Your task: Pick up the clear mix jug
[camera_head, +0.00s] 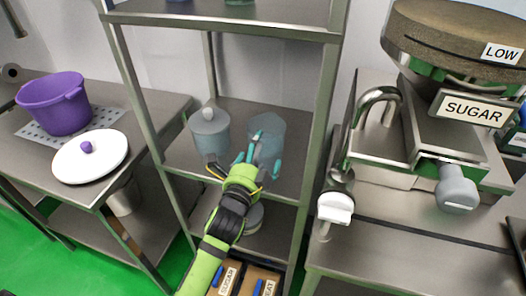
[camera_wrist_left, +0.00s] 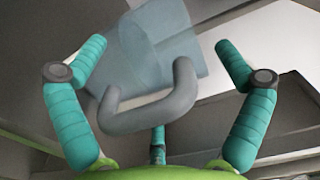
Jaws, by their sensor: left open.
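The clear mix jug (camera_head: 270,126) is a bluish see-through vessel on the middle shelf of the metal rack, at its right side. In the left wrist view the jug (camera_wrist_left: 160,38) shows with its thick grey handle toward me. My left gripper (camera_head: 257,155) is in front of the jug, its teal fingers partly hiding it in the head view. In the left wrist view the gripper (camera_wrist_left: 160,62) is open, with fingers spread on either side of the handle. I cannot tell whether any finger touches it. My right gripper is not in view.
A lidded translucent container (camera_head: 209,135) stands left of the jug on the same shelf. Rack posts (camera_head: 317,135) flank the opening. Labelled bins (camera_head: 258,278) sit below. A purple pot (camera_head: 52,105) and white lid (camera_head: 90,160) are on the left table; a sugar machine (camera_head: 450,130) stands right.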

